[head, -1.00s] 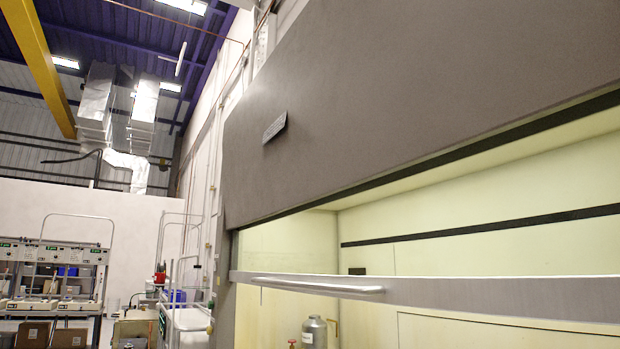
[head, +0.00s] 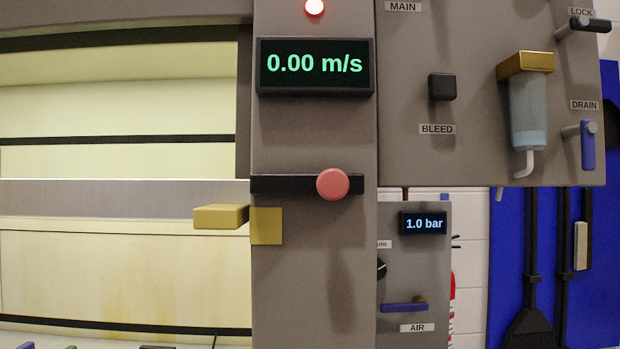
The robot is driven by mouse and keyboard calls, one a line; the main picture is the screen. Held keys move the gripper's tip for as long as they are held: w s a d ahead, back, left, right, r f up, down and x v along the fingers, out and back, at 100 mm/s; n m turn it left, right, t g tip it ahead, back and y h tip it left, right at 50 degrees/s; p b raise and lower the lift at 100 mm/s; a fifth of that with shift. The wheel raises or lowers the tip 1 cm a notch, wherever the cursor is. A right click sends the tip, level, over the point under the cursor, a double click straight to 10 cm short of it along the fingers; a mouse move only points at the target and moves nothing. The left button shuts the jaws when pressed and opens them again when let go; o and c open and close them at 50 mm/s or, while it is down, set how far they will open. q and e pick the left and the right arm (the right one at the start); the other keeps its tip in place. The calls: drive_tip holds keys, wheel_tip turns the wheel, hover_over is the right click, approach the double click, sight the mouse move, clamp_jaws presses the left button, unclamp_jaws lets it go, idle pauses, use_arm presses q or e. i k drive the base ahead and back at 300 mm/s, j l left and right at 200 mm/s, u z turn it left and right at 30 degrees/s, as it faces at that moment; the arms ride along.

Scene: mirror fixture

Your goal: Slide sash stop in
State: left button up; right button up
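On the grey post (head: 312,270) in the head view, a round pink-red knob (head: 333,184) sits at the right part of a black horizontal slot (head: 285,184). Below and left of it, a brass-coloured block (head: 221,216) sticks out to the left of the post, in front of the hood opening, beside a flat brass plate (head: 266,226) on the post. No label tells which of these is the sash stop. The sash's pale horizontal bar (head: 110,198) crosses the opening behind the block. Neither of my grippers shows.
A display (head: 315,65) reads 0.00 m/s under a lit red lamp (head: 315,8). To the right is a grey panel (head: 450,60) with a black BLEED knob (head: 442,87), a clear-bowled filter (head: 528,100) and a blue DRAIN lever (head: 587,145). A lower panel (head: 432,270) reads 1.0 bar.

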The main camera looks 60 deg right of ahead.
sight(332, 184)
drive_tip(key=z, duration=1.65)
drive_tip(key=k, duration=0.05)
